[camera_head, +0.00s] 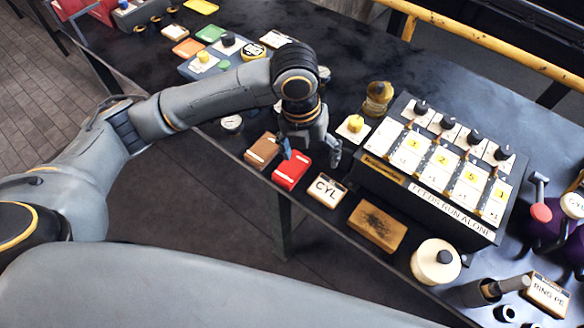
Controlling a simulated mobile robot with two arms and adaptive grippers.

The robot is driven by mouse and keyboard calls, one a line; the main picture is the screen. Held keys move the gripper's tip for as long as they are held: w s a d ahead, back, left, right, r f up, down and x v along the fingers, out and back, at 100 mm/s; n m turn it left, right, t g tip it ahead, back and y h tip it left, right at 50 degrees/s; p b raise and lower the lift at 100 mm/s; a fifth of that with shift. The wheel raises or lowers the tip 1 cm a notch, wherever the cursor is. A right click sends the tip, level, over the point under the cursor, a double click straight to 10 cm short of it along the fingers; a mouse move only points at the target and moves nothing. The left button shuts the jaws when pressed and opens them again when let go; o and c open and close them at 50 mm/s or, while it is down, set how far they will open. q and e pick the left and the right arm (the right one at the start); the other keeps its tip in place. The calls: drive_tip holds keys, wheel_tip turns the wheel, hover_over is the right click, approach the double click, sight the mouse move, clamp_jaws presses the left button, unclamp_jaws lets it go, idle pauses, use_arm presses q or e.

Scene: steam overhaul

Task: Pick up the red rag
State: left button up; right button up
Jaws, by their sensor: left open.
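The red rag (291,173) is a small, flat, folded red square with a pale mark. It lies on the dark bench near the front edge, between a brown folded piece (262,151) and the CYL card. My left gripper (311,154) is open and points down just behind and above the red rag. One finger is over the rag's far edge and the other is to its right, above the CYL card (327,190). I cannot tell whether the finger touches the rag.
A sloped panel (366,172) with knobs and number cards stands to the right. A tan block (377,228) and a cream round tin (436,261) lie along the front edge. A yellow-knobbed piece (355,124) and a gauge (232,124) are near the gripper.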

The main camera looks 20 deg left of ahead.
use_arm(q)
drive_tip(key=w+a+r+m+y, duration=0.2)
drive_tip(key=w+a+r+m, duration=0.1)
drive_tip(key=a+r, duration=0.15)
drive_tip(key=m+p, duration=0.1)
hover_over(292, 167)
drive_tip(key=shift+g, duration=0.3)
drive_tip(key=f, duration=0.8)
drive_tip(key=shift+w+a+f, duration=0.15)
drive_tip(key=shift+a+f, duration=0.1)
drive_tip(key=shift+a, duration=0.05)
drive_tip(key=shift+d+f+p, duration=0.1)
drive_tip(key=shift+f+p, duration=0.3)
drive_tip(key=shift+f, duration=0.15)
drive_tip(key=f, duration=0.2)
drive_tip(key=f+p, duration=0.1)
drive_tip(key=shift+d+f, duration=0.2)
drive_tip(key=shift+f, duration=0.5)
drive_tip(key=shift+c, duration=0.2)
drive_tip(key=c, duration=1.2)
